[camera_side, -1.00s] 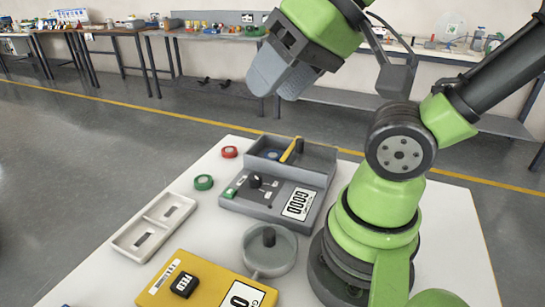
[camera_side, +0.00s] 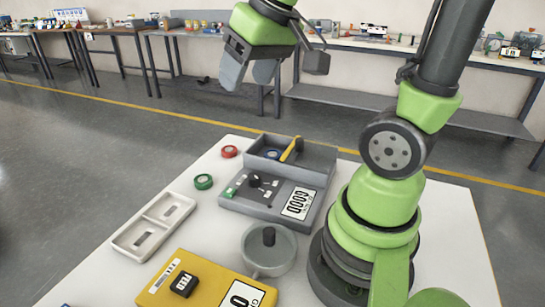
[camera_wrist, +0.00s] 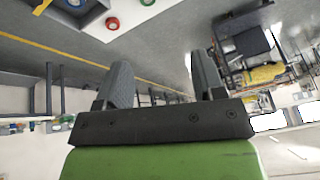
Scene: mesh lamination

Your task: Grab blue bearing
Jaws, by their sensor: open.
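A small blue ring (camera_side: 272,154), which looks like the blue bearing, lies in the left compartment of the grey divided box (camera_side: 319,157) at the back of the white table. Something blue inside the box also shows at the top edge of the wrist view (camera_wrist: 75,3). My gripper (camera_side: 249,76) is open and empty, raised high above and beyond the box. Its two grey fingers stand apart in the wrist view (camera_wrist: 163,75). Nothing is between them.
A red ring (camera_side: 229,151) and a green ring (camera_side: 203,182) lie left of the box. A grey device (camera_side: 270,207) sits in front of it. A white two-part tray (camera_side: 129,240), a round grey dish (camera_side: 287,250) and a yellow device (camera_side: 215,281) stand nearer. The air around my gripper is clear.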

